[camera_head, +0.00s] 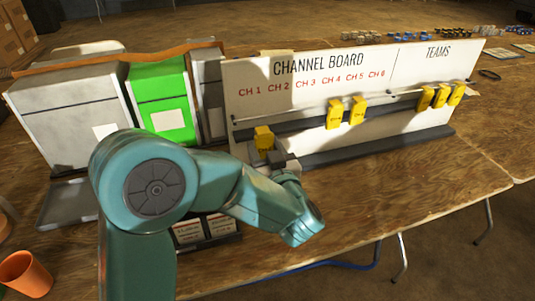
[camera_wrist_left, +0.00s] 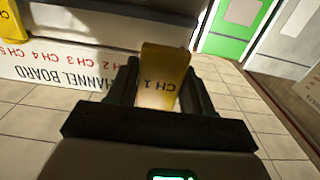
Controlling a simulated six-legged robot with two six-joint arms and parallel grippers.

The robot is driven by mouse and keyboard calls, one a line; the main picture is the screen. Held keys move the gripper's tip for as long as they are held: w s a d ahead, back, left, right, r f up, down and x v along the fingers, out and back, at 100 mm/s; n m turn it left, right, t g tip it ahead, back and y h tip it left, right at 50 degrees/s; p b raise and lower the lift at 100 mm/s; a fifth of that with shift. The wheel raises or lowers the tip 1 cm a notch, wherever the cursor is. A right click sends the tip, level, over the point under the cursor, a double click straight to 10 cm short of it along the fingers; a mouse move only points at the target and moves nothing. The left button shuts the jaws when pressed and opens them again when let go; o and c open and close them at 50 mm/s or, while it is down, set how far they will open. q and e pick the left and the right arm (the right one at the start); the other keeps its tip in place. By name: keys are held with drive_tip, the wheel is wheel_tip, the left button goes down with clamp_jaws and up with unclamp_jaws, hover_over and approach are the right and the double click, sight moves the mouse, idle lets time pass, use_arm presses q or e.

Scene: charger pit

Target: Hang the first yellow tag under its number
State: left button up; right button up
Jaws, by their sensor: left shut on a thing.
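My left gripper (camera_head: 268,153) is shut on a yellow tag (camera_head: 264,138). In the left wrist view the tag (camera_wrist_left: 163,75) stands between the two fingers (camera_wrist_left: 158,90) and reads "CH 1". The gripper holds it in front of the white channel board (camera_head: 300,122), below the red "CH 1" (camera_head: 249,91) and "CH 2" (camera_head: 278,87) labels. A thin rail (camera_head: 290,108) runs under the numbers. Whether the tag touches the rail cannot be told. My right gripper is not in view.
Two yellow tags (camera_head: 334,114) (camera_head: 357,110) hang farther right on the channel side. Three more tags (camera_head: 441,95) hang under "TEAMS". A green box (camera_head: 160,100) and grey boxes (camera_head: 70,115) stand left of the board. An orange cup (camera_head: 25,273) is at lower left.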

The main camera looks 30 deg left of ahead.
use_arm(q)
drive_tip(key=f+x, duration=0.1)
drive_tip(key=x, duration=0.7)
drive_tip(key=shift+a+f, duration=0.15)
drive_tip(key=shift+a, duration=0.15)
idle(0.3)
drive_tip(key=shift+w, duration=0.15)
drive_tip(key=o, duration=1)
drive_tip(key=shift+o, duration=0.2)
drive_tip(key=v, duration=1.6)
drive_tip(key=shift+d+b, duration=0.2)
drive_tip(key=shift+b, duration=0.1)
